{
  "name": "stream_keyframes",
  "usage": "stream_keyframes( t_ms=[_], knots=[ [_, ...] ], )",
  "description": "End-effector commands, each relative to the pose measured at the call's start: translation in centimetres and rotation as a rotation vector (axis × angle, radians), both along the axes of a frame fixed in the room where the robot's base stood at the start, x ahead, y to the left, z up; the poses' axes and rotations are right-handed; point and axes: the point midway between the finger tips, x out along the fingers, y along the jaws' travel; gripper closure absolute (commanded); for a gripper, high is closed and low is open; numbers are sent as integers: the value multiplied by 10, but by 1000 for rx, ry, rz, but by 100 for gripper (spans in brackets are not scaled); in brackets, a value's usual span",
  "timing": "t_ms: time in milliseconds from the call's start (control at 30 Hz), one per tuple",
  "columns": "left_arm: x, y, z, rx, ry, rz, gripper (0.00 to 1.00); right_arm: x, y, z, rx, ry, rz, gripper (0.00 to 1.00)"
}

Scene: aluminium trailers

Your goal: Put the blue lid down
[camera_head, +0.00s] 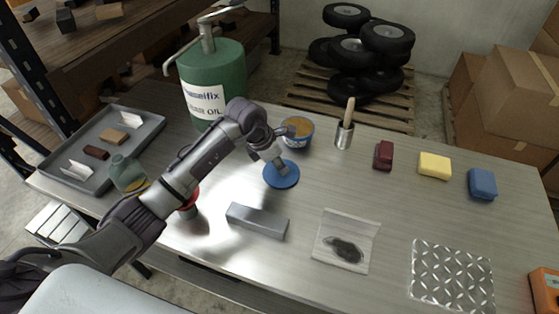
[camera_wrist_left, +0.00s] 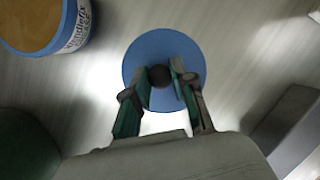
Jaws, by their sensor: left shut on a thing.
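The blue lid (camera_head: 281,176) is a round disc with a dark knob, at or just above the metal table near its middle; I cannot tell whether it touches. My left gripper (camera_head: 281,168) comes down over it, shut on its knob. In the left wrist view the blue lid (camera_wrist_left: 165,55) lies flat beyond the fingertips, and the left gripper (camera_wrist_left: 161,80) has one finger on each side of the dark knob. My right gripper is not in view.
A blue-rimmed tub of tan paste (camera_head: 297,131) stands just behind the lid. A grey metal bar (camera_head: 257,220) lies in front. A green pump bottle (camera_head: 212,85) stands behind my arm. A grey tray (camera_head: 101,148) is at left. Bare table lies right of the lid.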

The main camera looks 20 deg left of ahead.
Motion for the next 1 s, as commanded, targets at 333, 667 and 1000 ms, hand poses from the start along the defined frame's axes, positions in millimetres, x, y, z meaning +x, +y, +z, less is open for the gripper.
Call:
stream_keyframes(
  t_ms=[333, 667, 1000],
  knots=[
    [0, 0, -4, 1, -1, 0, 73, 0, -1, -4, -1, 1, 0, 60],
    [0, 0, -3, 1, -1, 0, 50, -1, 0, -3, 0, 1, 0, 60],
    [-4, 8, 21, 2, -6, 1, 50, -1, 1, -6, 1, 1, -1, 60]
  ],
)
